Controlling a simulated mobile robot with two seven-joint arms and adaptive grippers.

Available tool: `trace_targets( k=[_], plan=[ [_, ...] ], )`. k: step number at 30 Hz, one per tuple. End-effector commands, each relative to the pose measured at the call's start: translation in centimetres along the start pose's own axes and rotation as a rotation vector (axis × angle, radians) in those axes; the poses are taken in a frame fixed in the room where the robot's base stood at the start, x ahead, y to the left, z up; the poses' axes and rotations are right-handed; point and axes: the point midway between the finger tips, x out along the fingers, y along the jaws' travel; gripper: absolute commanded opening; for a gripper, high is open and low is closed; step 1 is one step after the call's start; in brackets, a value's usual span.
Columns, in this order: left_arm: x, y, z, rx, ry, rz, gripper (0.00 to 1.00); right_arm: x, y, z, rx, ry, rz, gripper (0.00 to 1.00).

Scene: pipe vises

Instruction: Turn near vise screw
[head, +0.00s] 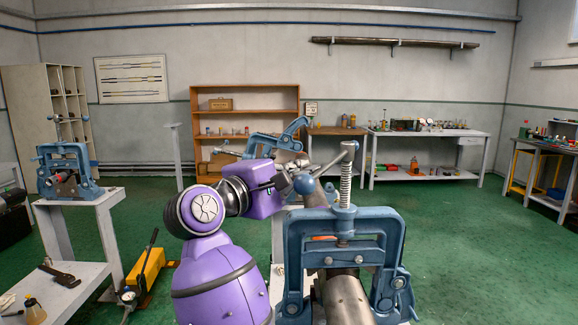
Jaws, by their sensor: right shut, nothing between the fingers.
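The near vise (393,240) is a blue yoke frame at the lower right, with a grey pipe (345,298) lying through it. Its upright threaded screw (346,185) rises from the top of the yoke. A grey handle bar (330,164) crosses the screw's top, slanting from a blue ball end (304,183) at lower left to upper right. My right gripper (284,181), on the purple arm, is shut and empty just left of that ball end. Whether it touches the ball cannot be told. My left gripper is out of view.
Another blue vise (265,146) stands behind my right gripper, partly hidden. A third vise (66,165) sits on a white bench (80,208) at left. A yellow hand pump (150,268) stands on the green floor. Open floor (460,240) lies to the right.

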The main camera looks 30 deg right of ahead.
Motion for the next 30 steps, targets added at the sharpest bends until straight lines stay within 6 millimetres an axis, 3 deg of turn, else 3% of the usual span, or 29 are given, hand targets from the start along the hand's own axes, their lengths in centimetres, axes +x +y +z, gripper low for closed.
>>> trace_targets(
  k=[9,17,30],
  plan=[
    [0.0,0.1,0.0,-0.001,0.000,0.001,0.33,0.0,-0.1,0.1,0.000,0.001,-0.001,0.00],
    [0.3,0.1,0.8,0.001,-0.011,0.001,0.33,0.2,-0.5,1.9,-0.001,0.000,-0.002,0.00],
    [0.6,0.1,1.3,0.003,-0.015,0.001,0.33,-0.4,-0.8,1.5,-0.001,0.000,-0.003,0.00]
  ],
)
